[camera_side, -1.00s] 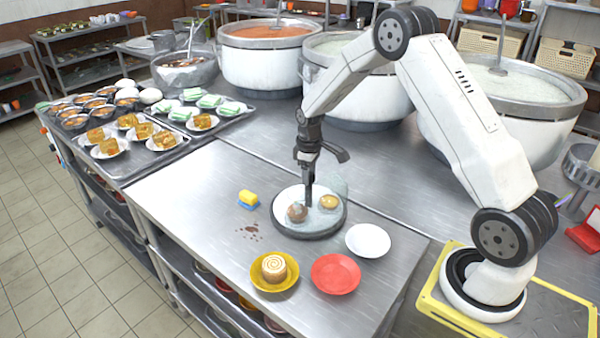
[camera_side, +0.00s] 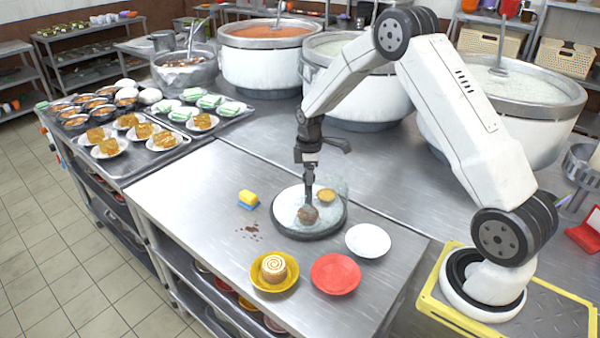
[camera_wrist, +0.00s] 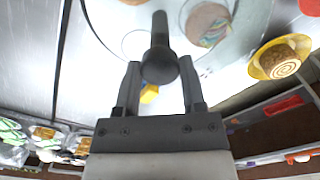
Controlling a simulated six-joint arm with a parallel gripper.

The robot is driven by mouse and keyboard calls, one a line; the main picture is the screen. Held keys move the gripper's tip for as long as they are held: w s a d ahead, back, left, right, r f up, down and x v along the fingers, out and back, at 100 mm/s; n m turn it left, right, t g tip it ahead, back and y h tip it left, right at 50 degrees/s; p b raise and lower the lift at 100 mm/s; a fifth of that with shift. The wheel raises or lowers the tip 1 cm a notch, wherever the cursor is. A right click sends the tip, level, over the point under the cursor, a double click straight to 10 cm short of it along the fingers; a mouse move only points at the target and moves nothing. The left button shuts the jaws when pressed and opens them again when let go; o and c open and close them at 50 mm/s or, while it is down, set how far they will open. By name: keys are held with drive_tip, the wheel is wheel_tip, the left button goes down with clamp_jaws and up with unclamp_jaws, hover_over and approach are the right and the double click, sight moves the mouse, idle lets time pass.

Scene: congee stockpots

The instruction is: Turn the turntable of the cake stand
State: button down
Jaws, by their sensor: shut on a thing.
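The cake stand (camera_side: 292,230) is a round turntable with a pale top and dark rim on the steel counter. A brown round cake (camera_side: 308,215) sits toward its front, and a small golden tart (camera_side: 326,195) toward its back right. A see-through glass piece shows at the back of the top. My gripper (camera_side: 309,180) points down over the stand, shut on a dark upright peg (camera_wrist: 158,45). In the wrist view the peg stands between the two fingers, over the turntable. Where the peg meets the stand is hard to tell in the side view.
A yellow-and-blue sponge (camera_side: 248,199) and brown crumbs lie left of the stand. A white plate (camera_side: 368,240), a red plate (camera_side: 336,274) and a yellow plate with a roll (camera_side: 274,287) are close in front. Large stockpots (camera_side: 265,60) stand behind.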

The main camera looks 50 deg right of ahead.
drive_tip(key=shift+n, duration=8.5)
drive_tip(key=shift+c, duration=0.9)
unclamp_jaws()
drive_tip(key=shift+r, duration=0.2)
